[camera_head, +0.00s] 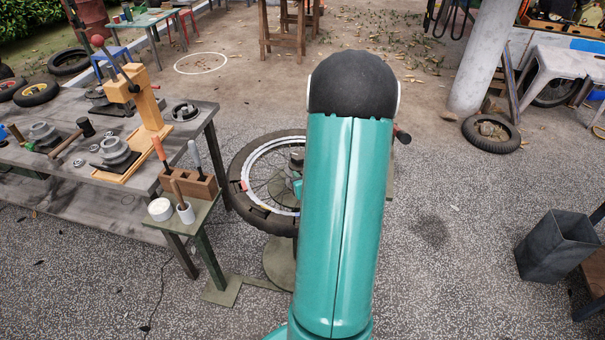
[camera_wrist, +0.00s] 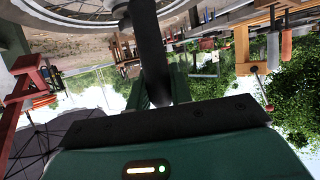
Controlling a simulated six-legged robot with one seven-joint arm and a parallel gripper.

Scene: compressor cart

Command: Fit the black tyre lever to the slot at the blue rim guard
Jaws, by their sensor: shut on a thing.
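My gripper (camera_wrist: 160,88) shows in the wrist view, with its two green fingers shut on the black tyre lever (camera_wrist: 147,42). The lever stretches from the fingers toward the top edge, where it overlaps the wheel. The spoked wheel (camera_head: 236,170) with its black tyre and pale rim is mounted in the middle of the head view, partly behind my teal arm. Its rim and spokes also cross the top of the wrist view (camera_wrist: 85,17). My gripper and the lever are hidden behind my arm in the head view. I cannot make out the blue rim guard or its slot, nor whether the lever touches the rim.
A small green stand (camera_head: 206,222) left of the wheel bears a wooden tool block (camera_head: 186,187), a white cup and a white roll. A grey workbench (camera_head: 70,185) with tools stands farther left. A dark bin (camera_head: 553,245) stands at right. The floor between wheel and bin is clear.

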